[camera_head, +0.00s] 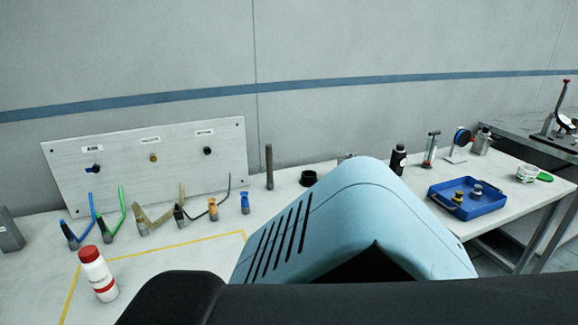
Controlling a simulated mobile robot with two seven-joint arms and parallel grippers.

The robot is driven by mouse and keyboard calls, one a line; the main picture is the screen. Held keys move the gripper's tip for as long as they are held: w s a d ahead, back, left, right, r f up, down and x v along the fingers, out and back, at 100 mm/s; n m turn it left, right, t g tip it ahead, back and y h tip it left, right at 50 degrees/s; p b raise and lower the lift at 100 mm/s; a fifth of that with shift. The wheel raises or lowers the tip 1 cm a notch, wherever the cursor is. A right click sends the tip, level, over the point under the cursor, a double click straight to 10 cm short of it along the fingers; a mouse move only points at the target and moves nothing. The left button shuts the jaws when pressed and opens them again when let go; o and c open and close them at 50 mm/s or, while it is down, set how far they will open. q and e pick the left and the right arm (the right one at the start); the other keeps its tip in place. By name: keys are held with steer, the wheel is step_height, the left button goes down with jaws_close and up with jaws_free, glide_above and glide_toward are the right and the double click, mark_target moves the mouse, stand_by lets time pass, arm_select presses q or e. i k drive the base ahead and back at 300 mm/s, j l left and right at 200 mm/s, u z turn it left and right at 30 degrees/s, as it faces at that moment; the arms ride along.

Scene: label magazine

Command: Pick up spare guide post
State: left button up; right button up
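A dark grey upright post (269,167), which looks like the spare guide post, stands on the white table behind the yellow-taped area. It is slim and plain and appears to stand free, right of a small blue fitting (245,202) and left of a short black cylinder (308,178). Nothing is touching it. Neither my left nor my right gripper shows in the head view, so I cannot see their fingers or whether they hold anything. Large shapes in the foreground hide the lower middle of the view.
A panel (145,165) with three labelled knobs leans at the back left. Several coloured bent-armed pieces stand before it. A white bottle with red bands (97,272) stands at the front left. A blue tray (468,207) holds small parts at right. The yellow-taped area (160,253) looks mostly clear.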

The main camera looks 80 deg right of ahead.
mark_target(269, 147)
steer(key=z, duration=3.1)
